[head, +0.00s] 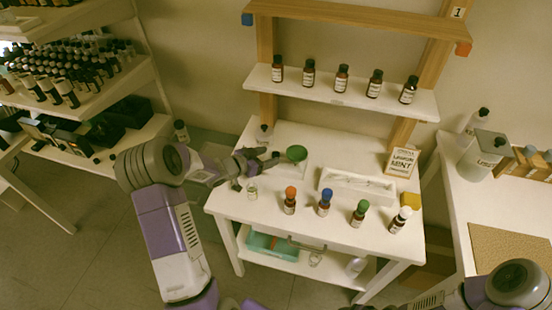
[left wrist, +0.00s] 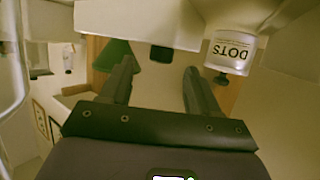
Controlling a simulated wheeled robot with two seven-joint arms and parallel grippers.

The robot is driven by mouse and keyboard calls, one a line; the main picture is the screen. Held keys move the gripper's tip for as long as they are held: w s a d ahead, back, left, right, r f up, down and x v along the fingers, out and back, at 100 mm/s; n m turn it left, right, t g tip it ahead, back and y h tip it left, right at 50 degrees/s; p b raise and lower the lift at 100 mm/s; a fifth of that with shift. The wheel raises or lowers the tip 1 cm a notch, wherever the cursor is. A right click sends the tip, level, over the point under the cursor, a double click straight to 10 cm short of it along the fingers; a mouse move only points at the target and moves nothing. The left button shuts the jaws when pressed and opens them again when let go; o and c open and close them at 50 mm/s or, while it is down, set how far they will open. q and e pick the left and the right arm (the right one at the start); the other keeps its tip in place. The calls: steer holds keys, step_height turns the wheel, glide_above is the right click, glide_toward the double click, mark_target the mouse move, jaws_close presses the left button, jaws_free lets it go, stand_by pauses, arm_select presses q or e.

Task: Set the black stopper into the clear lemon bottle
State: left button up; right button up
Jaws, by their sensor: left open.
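A small clear bottle (head: 252,192) stands near the left front of the white table; its lemon label cannot be read. A small dark piece (head: 237,186) beside it may be the black stopper, too small to be sure. My left gripper (head: 270,157) is over the left part of the table, behind the clear bottle and close to a green dish (head: 296,153). In the left wrist view its two fingers (left wrist: 158,85) are apart with nothing clearly held between them. A small dark block (left wrist: 160,53) lies beyond them. My right gripper is out of view.
Bottles with orange (head: 290,200), blue (head: 325,202), green (head: 359,212) and white (head: 400,220) caps line the table front. A white tray (head: 325,185) lies behind them. Several brown bottles stand on the shelf (head: 330,95).

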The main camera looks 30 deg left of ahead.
mark_target(275, 154)
arm_select(q)
steer(key=shift+x, duration=1.5)
steer(key=c, duration=1.1)
